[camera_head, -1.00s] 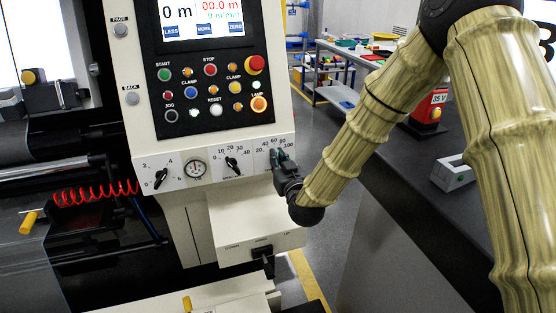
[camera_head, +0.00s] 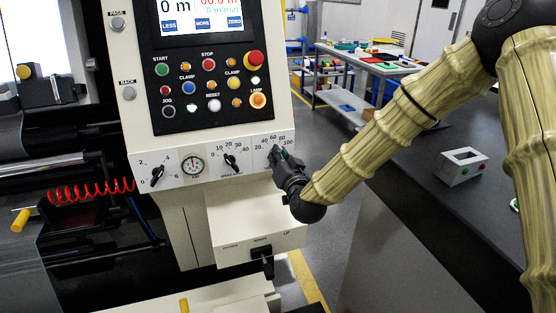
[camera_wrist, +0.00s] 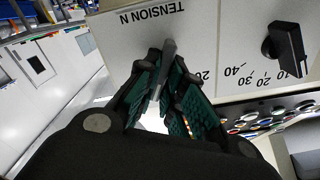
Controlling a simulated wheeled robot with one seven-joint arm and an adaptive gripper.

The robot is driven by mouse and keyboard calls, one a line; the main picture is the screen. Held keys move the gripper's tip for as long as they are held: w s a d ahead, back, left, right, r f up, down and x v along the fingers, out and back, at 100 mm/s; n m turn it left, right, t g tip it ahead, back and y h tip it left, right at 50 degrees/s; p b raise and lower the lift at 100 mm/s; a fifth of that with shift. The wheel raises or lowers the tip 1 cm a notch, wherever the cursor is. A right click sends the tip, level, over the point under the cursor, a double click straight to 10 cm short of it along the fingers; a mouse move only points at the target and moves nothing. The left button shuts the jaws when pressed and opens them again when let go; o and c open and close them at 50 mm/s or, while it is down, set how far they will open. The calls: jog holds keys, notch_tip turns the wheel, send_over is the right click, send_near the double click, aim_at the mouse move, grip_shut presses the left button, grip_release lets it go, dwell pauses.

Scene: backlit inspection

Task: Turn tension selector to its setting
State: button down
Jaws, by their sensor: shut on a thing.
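The tension selector is a dark pointer knob on the right of the white dial strip, under a scale reading 20 to 100. In the wrist view its grey bar (camera_wrist: 167,60) stands between the green-padded fingers, beside the upside-down "TENSION N" print. My gripper (camera_wrist: 168,85) is shut on this bar. In the head view my gripper (camera_head: 279,157) reaches the dial from the right and hides most of the knob, so its exact setting cannot be read.
A speed knob (camera_head: 231,160) sits just left of the selector, then a round gauge (camera_head: 192,164) and another pointer knob (camera_head: 157,175). Push buttons (camera_head: 210,88) fill the panel above. A black lever (camera_head: 263,258) sticks out below. A dark bench (camera_head: 420,200) lies at the right.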

dwell(0.3)
jog(key=c, duration=1.5)
grip_release()
jog(key=shift+d, duration=0.1)
jog(key=shift+c, duration=0.2)
jog(key=v, duration=1.2)
